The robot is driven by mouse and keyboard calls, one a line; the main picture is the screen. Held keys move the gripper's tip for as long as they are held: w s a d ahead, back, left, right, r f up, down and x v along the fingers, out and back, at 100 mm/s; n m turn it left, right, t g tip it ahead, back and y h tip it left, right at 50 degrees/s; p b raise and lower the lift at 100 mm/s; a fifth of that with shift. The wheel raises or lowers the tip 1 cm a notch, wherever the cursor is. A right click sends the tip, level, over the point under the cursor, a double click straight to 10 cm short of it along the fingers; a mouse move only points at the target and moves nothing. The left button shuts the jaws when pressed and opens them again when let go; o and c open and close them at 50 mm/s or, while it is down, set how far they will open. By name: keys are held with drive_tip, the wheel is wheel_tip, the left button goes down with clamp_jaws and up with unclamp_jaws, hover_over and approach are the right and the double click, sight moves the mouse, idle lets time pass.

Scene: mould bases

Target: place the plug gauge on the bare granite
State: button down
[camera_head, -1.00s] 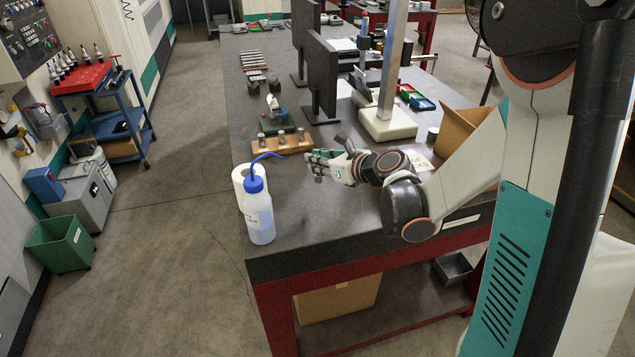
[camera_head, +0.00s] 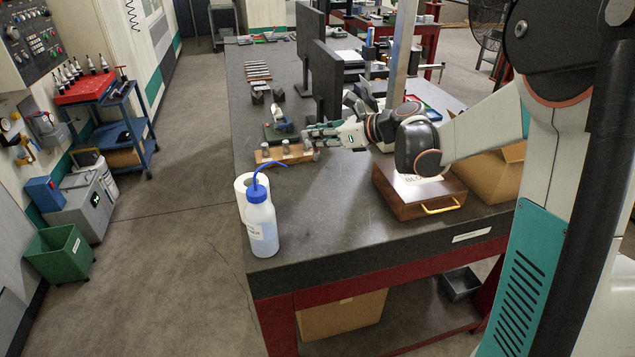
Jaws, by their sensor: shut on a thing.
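A wooden block (camera_head: 271,158) on the granite table holds small grey upright cylinders, which look like the plug gauges. My gripper (camera_head: 307,137) is at the block's right end, reaching in from the right. It is shut on the rightmost gauge (camera_head: 308,145), partly hidden by the fingers. That gauge looks upright and still at the block; I cannot tell whether it is lifted. Two other gauges stand at the block's left (camera_head: 265,150) and middle (camera_head: 285,147). Bare dark granite (camera_head: 325,210) lies in front of the block.
A wash bottle (camera_head: 261,222) with a blue spout and a white paper roll (camera_head: 243,190) stand at the left edge. A wooden case (camera_head: 420,197) with a yellow handle sits at right, by a cardboard box (camera_head: 495,172). Dark upright plates (camera_head: 325,85) stand behind.

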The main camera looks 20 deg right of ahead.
wheel_tip(320, 180, down, 12)
drive_tip(key=b, duration=0.3)
drive_tip(key=shift+b, duration=0.3)
drive_tip(key=c, duration=1.6)
unclamp_jaws()
drive_tip(key=p+v, duration=0.3)
drive_tip(key=v, duration=0.9)
drive_tip(key=shift+p, duration=0.35)
